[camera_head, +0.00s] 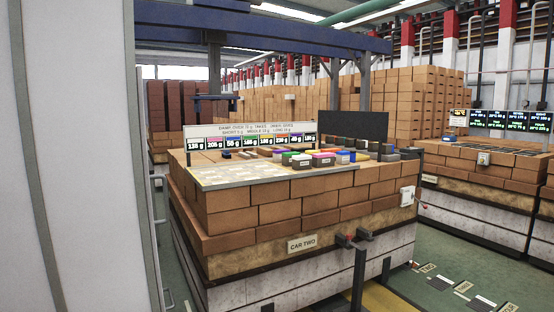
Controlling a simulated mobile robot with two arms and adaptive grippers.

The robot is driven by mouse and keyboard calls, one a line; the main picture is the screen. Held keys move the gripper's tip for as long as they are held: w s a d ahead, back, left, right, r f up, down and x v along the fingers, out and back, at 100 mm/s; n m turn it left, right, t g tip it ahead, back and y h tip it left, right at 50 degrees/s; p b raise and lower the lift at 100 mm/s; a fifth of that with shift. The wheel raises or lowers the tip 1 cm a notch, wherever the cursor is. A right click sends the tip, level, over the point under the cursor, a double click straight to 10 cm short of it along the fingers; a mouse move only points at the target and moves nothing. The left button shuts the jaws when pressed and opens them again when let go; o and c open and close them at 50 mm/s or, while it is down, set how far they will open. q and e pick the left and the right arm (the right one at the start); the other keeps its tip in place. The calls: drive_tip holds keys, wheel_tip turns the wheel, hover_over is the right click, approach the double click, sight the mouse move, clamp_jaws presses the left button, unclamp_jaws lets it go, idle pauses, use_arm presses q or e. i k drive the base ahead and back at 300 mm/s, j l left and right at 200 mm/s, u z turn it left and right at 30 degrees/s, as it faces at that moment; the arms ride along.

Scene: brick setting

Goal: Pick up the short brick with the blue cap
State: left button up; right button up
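Several small bricks with coloured caps stand in a group on top of the brick stack of the car labelled "CAR TWO". A brick with a blue cap (342,157) is at the right of the group. To its left are a pink-capped brick (323,160), a white-capped brick (301,161) and a green-capped brick (287,158). The bricks are too small here to compare their lengths surely. Neither of my grippers shows in the head view.
A light board with a grid (225,176) lies left of the capped bricks. A sign with weight labels (250,135) and a dark panel (353,124) stand behind. A pale wall panel (70,160) blocks the left.

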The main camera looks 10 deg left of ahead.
sight(343, 157)
drive_tip(key=i+l, duration=0.2)
drive_tip(key=i, duration=0.2)
drive_tip(key=i+l, duration=0.15)
drive_tip(key=i, duration=0.25)
drive_tip(key=i+l, duration=0.2)
drive_tip(key=i, duration=0.25)
drive_tip(key=i+l, duration=0.2)
drive_tip(key=i, duration=0.2)
drive_tip(key=u, duration=0.05)
